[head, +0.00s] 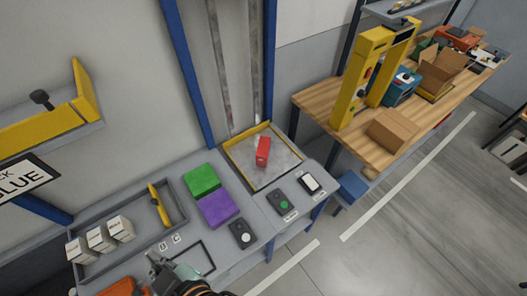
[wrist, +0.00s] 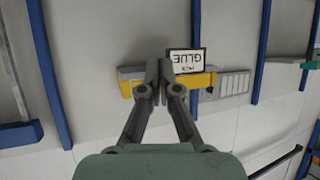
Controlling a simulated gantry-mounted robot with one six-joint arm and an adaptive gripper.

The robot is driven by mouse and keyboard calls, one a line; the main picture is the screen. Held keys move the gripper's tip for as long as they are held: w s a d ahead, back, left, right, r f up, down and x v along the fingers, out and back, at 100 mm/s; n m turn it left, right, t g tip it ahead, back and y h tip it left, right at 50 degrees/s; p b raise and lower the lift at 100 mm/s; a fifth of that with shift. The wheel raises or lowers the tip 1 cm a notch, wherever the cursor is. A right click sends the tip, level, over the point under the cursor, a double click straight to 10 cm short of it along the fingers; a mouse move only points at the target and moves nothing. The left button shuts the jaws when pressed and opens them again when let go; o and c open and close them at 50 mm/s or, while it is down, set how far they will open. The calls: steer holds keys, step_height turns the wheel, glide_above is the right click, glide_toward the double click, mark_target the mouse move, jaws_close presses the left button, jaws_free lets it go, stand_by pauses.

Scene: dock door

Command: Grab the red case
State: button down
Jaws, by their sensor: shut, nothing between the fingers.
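The red case (head: 263,151) stands on a grey tray (head: 270,172) with yellow edging, at the back of the grey bench in the head view. My gripper (head: 160,266) is at the bottom of the head view, above the front of the bench, well to the left of and nearer than the red case. In the wrist view my gripper (wrist: 160,78) has its fingertips together with nothing between them. It faces the wall there, and the red case is not in that view.
Green (head: 201,179) and purple (head: 218,208) blocks lie left of the tray. Button boxes (head: 242,233) sit in front. A left tray (head: 183,218) holds white boxes (head: 100,239) and a yellow tool (head: 159,204). Blue posts (head: 194,60) rise behind. A wooden table (head: 312,105) stands right.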

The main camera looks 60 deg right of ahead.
steer(key=shift+c, duration=1)
jaws_free()
